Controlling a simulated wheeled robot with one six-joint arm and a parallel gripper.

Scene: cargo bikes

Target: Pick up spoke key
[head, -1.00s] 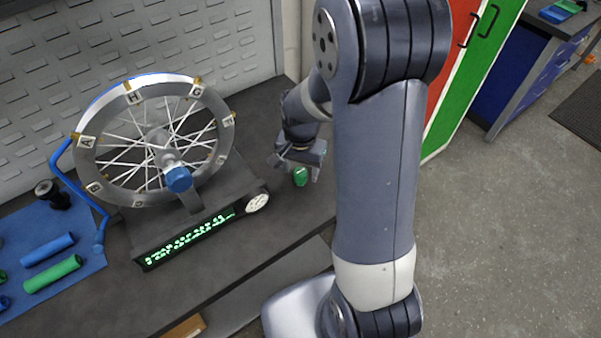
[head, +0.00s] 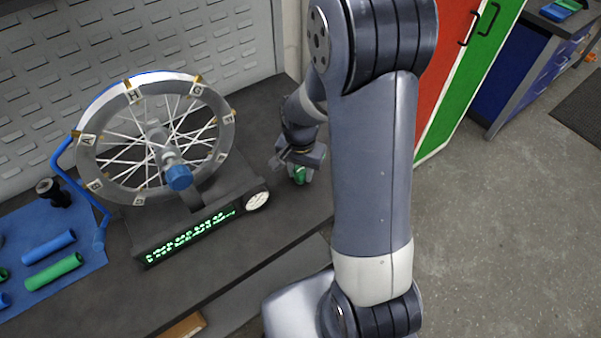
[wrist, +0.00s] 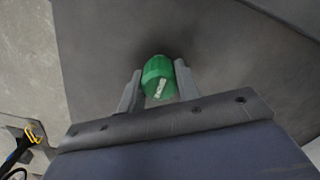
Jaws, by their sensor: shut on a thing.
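The spoke key (wrist: 158,78) is a small green rounded piece with a pale mark on its side. In the wrist view it sits between the two fingers of my gripper (wrist: 158,90), which are shut on it. In the head view the green spoke key (head: 299,175) shows just below my gripper (head: 298,168), at the right part of the dark bench top. My gripper partly hides it there. I cannot tell whether it still touches the bench.
A spoked wheel (head: 100,175) in a truing stand with a lit green display (head: 195,236) stands left of my gripper. A blue mat (head: 60,285) with blue and green cylinders lies at far left. Bare bench surrounds the key. A perforated wall panel (head: 50,80) stands behind.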

